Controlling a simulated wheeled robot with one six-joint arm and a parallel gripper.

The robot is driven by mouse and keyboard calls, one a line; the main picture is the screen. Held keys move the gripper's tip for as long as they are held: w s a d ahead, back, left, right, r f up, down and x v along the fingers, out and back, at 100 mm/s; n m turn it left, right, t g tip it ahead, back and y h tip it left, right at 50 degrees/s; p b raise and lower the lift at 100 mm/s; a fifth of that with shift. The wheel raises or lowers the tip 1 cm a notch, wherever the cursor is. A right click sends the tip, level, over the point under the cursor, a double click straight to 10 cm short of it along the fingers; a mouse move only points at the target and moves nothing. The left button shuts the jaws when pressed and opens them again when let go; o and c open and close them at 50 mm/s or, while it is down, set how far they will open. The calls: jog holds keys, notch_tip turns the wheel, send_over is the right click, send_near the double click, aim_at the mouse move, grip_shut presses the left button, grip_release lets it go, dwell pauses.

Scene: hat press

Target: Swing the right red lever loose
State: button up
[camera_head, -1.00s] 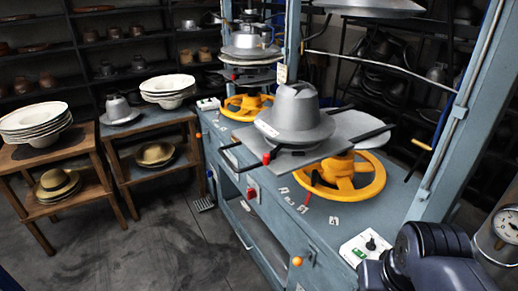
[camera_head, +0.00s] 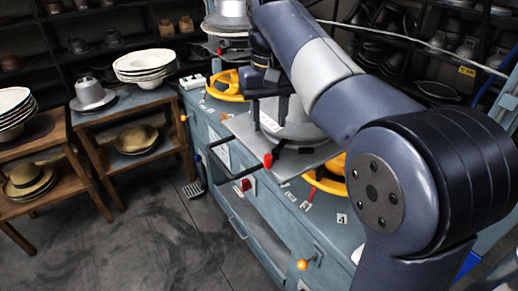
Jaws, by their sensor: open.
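A red-tipped lever (camera_head: 268,160) shows at the front edge of the grey press plate (camera_head: 232,123). A second thin red piece (camera_head: 307,198) shows lower and to the right, beside the orange handwheel (camera_head: 325,182). I cannot tell for certain which one is the right lever. My gripper (camera_head: 270,110) points down over the plate, in front of the grey metal hat form (camera_head: 300,132). Its dark fingers are apart, above the red-tipped lever and clear of it in the picture.
Dark bars (camera_head: 222,142) stick out from the plate's left side. A second press (camera_head: 226,45) with an orange wheel stands behind. Wooden tables with stacked white hat shapes (camera_head: 145,62) and straw hats are at the left. The floor between is clear.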

aim_at(269, 156)
notch_tip(269, 156, down, 11)
jog(key=shift+r, duration=0.2)
dwell(0.4)
jog(key=shift+s, duration=0.1)
grip_shut()
